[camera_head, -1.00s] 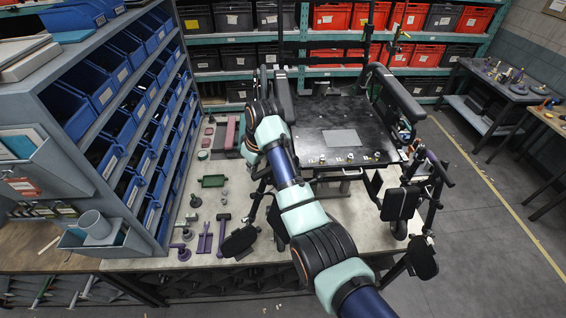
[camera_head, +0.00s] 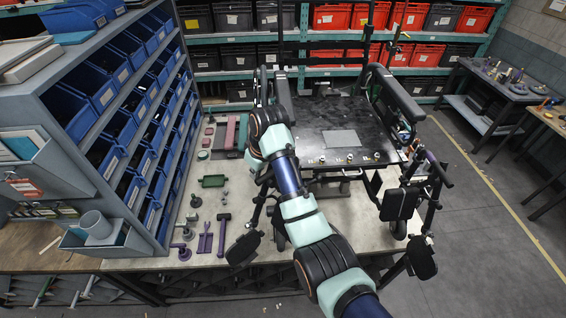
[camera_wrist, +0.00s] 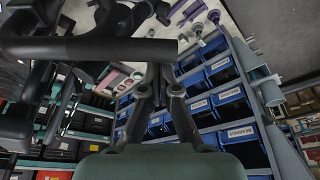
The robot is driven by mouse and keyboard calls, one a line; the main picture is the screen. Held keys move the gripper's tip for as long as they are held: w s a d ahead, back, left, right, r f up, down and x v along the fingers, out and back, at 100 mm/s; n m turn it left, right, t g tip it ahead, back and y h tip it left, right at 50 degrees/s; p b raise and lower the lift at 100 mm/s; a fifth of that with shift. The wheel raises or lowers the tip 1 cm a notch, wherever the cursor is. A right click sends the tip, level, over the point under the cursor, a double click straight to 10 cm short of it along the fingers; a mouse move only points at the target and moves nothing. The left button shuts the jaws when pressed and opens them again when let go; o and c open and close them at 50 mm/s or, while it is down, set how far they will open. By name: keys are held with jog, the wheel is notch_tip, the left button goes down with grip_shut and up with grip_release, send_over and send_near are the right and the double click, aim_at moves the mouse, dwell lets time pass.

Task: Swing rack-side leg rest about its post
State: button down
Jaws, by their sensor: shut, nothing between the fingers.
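The wheelchair (camera_head: 345,130) stands on the bench. Its rack-side leg rest is on the left in the head view, with a dark footplate (camera_head: 245,248) at its lower end, tilted out over the bench's front edge. Its post is partly hidden behind my arm. In the wrist view my gripper (camera_wrist: 160,78) is shut and empty. A dark tube (camera_wrist: 95,48) crosses close at the fingertips; I cannot tell whether they touch. In the head view my arm hides the gripper. The other leg rest (camera_head: 400,203) hangs at the right with its own footplate (camera_head: 421,258).
The blue-bin rack (camera_head: 110,140) stands left of the chair. The floor at the right is open.

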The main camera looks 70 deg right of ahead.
aim_at(265, 181)
jog(key=shift+s+a, duration=0.7)
jog(key=shift+s, duration=0.15)
jog(key=shift+s+a, duration=0.25)
jog(key=shift+s, duration=0.25)
jog(key=shift+s+a, duration=0.25)
jog(key=shift+s, duration=0.3)
jog(key=shift+s+a, duration=0.2)
jog(key=shift+s, duration=0.3)
jog(key=shift+s+a, duration=0.2)
jog(key=shift+s, duration=0.25)
jog(key=shift+w, duration=0.1)
